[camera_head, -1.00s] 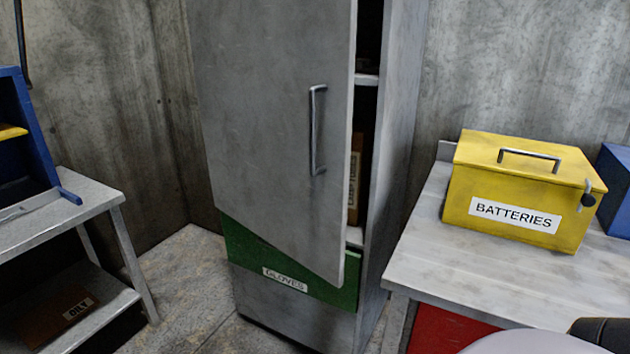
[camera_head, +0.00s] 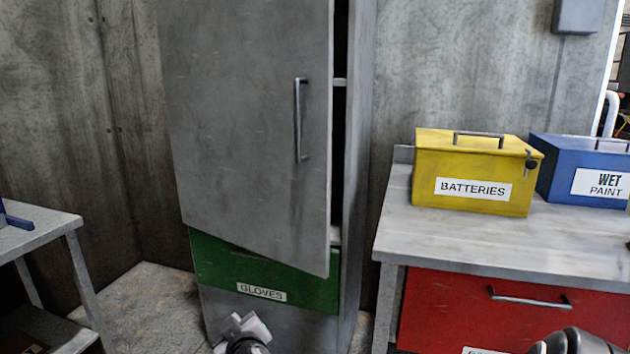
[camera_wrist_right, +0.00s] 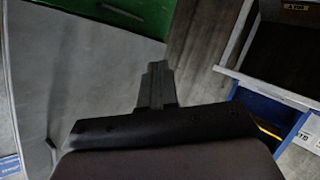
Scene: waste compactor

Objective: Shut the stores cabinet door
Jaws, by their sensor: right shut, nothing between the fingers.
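The tall grey stores cabinet (camera_head: 356,200) stands at centre left in the head view. Its door (camera_head: 245,130), with a vertical bar handle (camera_head: 299,120), stands ajar. A dark gap shows along the door's right edge. Below the door is a green drawer labelled GLOVES (camera_head: 215,262), partly covered by the door's lower edge. My right gripper (camera_head: 243,328) shows at the bottom of the head view, in front of the lower cabinet. It also shows in the right wrist view (camera_wrist_right: 157,75), shut and empty, apart from the door. My left gripper is out of view.
A grey bench (camera_head: 390,215) at right carries a yellow BATTERIES box (camera_head: 430,170) and a blue WET PAINT box (camera_head: 555,160). Its red drawer (camera_head: 440,310) is below. A steel step table (camera_head: 45,230) stands at left. Floor shows between it and the cabinet.

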